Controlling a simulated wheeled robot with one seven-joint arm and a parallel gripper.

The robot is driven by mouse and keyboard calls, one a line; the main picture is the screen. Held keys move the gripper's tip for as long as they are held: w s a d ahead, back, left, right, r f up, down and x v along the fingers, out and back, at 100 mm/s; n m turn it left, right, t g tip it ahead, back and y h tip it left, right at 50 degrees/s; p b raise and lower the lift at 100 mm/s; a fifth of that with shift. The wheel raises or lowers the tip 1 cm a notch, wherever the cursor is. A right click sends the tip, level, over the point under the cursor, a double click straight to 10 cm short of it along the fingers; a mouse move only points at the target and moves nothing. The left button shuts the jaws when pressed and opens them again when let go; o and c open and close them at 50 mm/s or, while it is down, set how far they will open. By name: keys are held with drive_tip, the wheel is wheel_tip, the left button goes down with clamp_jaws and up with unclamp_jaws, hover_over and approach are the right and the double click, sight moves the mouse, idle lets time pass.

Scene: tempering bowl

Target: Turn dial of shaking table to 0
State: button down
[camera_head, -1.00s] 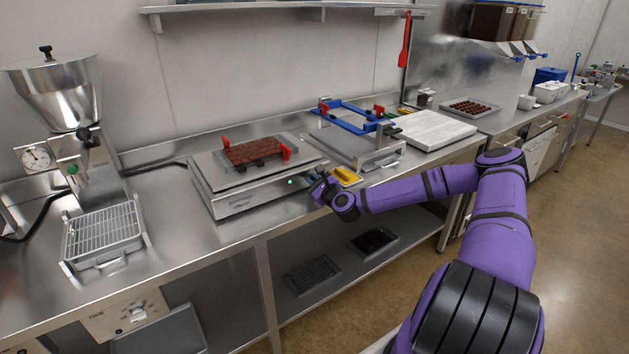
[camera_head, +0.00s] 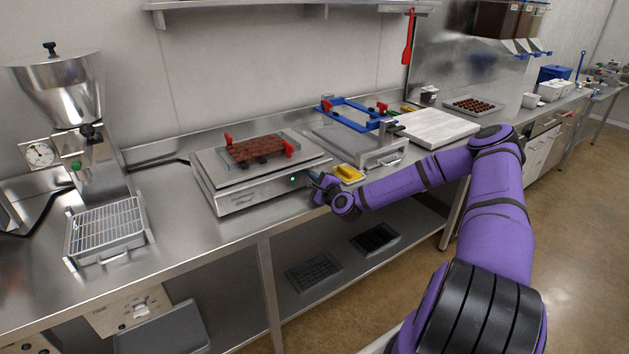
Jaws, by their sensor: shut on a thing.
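The shaking table (camera_head: 238,201) is a low steel box on the left part of the counter. A small green light (camera_head: 293,180) glows on its front face. A mould with brown chocolate (camera_head: 258,150) sits on top between red clamps. My gripper (camera_head: 313,181) is at the right end of the front face, beside the light. It is shut on the dial, which my fingers and wrist hide. I cannot read the dial's setting.
A yellow-handled tool (camera_head: 348,173) lies just right of my gripper. A steel stand (camera_head: 374,156) with a blue frame (camera_head: 350,117) is behind it. A hopper machine (camera_head: 60,95) stands at the left.

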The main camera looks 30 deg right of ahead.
idle(0.3)
drive_tip(key=c, duration=1.2)
unclamp_jaws()
drive_tip(key=shift+o, duration=0.2)
